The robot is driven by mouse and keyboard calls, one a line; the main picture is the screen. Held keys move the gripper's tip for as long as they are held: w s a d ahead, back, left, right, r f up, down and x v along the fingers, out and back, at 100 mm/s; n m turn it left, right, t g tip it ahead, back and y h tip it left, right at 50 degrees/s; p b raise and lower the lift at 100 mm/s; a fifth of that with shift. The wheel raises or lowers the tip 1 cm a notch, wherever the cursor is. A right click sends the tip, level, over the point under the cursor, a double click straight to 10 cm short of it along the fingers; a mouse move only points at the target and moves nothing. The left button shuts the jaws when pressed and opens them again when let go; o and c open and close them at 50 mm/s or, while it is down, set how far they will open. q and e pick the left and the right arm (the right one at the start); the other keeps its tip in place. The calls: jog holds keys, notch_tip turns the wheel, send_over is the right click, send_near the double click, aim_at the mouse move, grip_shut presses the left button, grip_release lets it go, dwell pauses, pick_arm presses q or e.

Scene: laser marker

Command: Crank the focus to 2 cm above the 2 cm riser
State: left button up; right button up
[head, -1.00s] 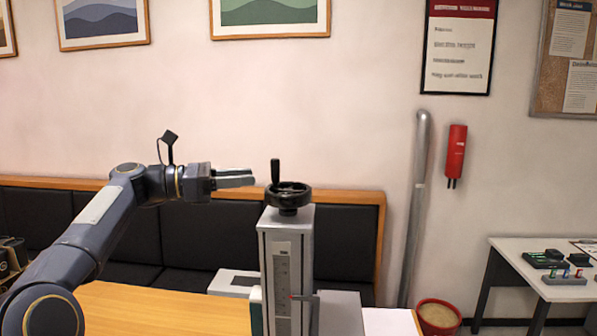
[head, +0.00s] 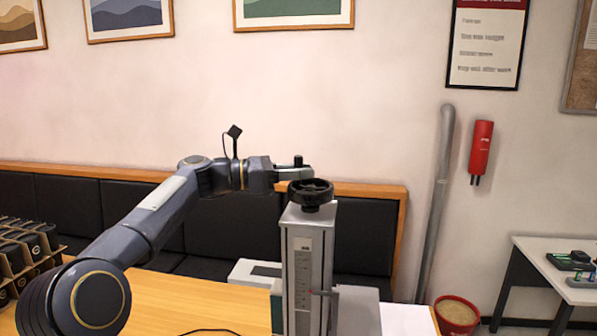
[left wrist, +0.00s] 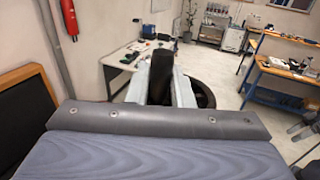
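The focus column (head: 303,265) is a grey upright post with a scale plate (head: 302,272) and a small red pointer mark on its front. A black handwheel (head: 311,194) sits on top, with an upright crank handle (head: 298,161). My left gripper (head: 296,172) is at that handle, above the wheel. In the left wrist view the black handle (left wrist: 164,76) stands between the two light fingers (left wrist: 160,88), with no clear gap on either side. The wheel (left wrist: 205,94) shows partly behind the right finger. The scale reading is too small to tell. My right gripper is out of view.
A wooden table (head: 175,300) carries the column, a low white box (head: 252,272) and a white sheet (head: 407,319). A black cable lies at the front. A rack of dark items (head: 28,255) is at far left. A bench backs the table.

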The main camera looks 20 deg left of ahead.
pick_arm(q)
grip_shut()
